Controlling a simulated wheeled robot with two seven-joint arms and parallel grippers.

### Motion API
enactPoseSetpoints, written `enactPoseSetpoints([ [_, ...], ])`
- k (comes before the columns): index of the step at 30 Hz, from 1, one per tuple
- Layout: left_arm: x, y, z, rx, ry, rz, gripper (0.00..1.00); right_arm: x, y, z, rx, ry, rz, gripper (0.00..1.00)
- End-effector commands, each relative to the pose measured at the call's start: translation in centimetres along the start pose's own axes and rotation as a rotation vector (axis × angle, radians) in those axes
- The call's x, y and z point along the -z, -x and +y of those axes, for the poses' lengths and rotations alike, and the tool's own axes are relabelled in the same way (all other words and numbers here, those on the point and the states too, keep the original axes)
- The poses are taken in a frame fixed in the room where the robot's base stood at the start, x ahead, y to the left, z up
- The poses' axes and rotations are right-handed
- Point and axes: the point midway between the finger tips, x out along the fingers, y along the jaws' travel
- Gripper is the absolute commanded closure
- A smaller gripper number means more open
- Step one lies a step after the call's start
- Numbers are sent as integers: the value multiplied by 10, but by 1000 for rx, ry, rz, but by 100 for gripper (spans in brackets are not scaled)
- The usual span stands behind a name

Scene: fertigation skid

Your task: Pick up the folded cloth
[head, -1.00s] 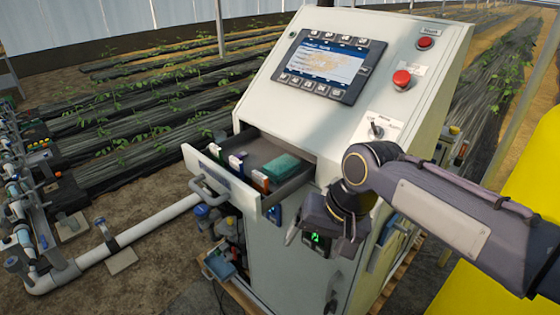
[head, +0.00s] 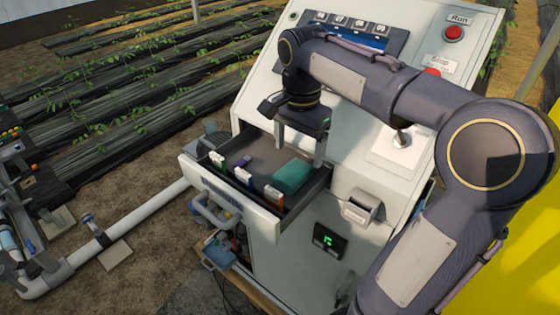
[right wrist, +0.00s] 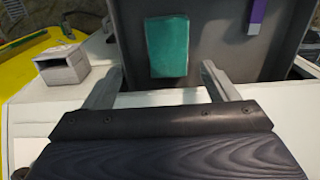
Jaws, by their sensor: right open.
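The folded cloth (head: 292,176) is a teal-green bundle lying in the open drawer (head: 238,197), towards its right side. In the right wrist view the cloth (right wrist: 167,47) lies flat on the dark drawer floor, ahead of the fingertips. My right gripper (head: 299,150) is above the back of the drawer, pointing down, with its fingers apart and nothing between them. In the right wrist view the two fingers of the gripper (right wrist: 162,80) stand apart, short of the cloth. My left gripper is not in view.
Several small boxes stand in the drawer, among them an orange-and-white one (head: 273,196) close to the cloth. The cabinet has a control panel and a red stop button (head: 432,73). A grey box-like fitting (head: 361,208) juts out right of the drawer.

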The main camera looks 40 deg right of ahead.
Motion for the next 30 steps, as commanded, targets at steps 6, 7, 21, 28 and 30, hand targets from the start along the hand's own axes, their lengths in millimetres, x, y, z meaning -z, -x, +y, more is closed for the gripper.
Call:
enactPoseSetpoints([
  [6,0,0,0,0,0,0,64,0,-17,0,-4,-3,0,20],
  [7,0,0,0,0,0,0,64,0,-20,0,-3,-3,0,20],
  [21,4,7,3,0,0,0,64,-1,-76,-8,-2,-1,-1,20],
  [28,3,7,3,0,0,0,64,-1,-78,-9,0,-1,0,20],
  [30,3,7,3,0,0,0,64,-1,-78,-9,0,-1,0,28],
])
